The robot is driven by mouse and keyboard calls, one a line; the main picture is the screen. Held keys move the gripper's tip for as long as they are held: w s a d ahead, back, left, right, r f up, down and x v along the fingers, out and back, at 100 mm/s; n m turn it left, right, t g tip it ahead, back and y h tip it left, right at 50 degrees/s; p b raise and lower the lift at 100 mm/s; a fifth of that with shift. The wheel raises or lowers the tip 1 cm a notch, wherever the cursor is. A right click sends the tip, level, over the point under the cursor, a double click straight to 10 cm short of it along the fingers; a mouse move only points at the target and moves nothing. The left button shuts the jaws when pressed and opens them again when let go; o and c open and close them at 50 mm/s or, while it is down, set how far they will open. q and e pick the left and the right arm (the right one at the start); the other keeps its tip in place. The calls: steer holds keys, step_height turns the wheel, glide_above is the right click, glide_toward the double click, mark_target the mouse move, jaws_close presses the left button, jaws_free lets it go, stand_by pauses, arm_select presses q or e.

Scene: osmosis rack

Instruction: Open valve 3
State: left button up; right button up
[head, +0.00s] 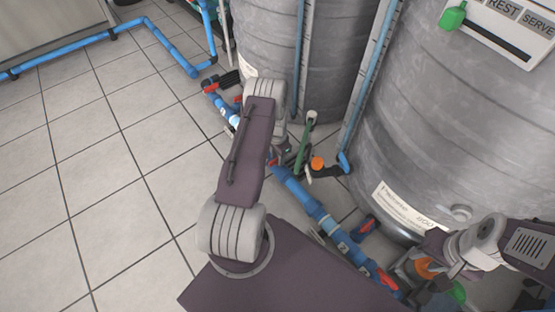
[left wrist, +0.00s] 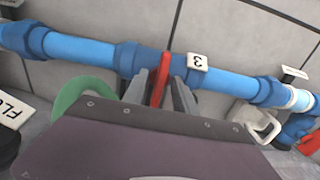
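In the left wrist view the red lever of valve 3 (left wrist: 163,78) stands across a blue pipe, just left of a white tag marked 3 (left wrist: 197,62). My left gripper (left wrist: 161,92) has one grey finger on each side of the lever, with a small gap visible at least on the left. In the head view my left arm hides most of this gripper and the valve against the blue pipe (head: 295,186). My right gripper (head: 440,282) is at the lower right, partly hidden among pipe fittings, and its finger opening is unclear.
Two large grey tanks (head: 455,130) stand behind the pipe. Another red handle (left wrist: 311,142) is at the right. Tiled floor (head: 100,180) is clear at the left.

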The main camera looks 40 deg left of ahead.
arm_select(q)
jaws_close()
steer(key=shift+r, duration=0.1)
steer(key=n+p, duration=0.1)
steer(key=n, duration=0.1)
steer(key=shift+r+n+p, duration=0.1)
steer(key=shift+n+p, duration=0.2)
steer(key=shift+p, duration=0.1)
steer(key=n+p, duration=0.1)
steer(key=n, duration=0.2)
steer(key=shift+n+p, duration=0.3)
steer(key=n+p, duration=0.1)
steer(key=n, duration=0.4)
steer(key=n+p, duration=0.1)
steer(key=n, duration=0.5)
steer(key=shift+n, duration=0.5)
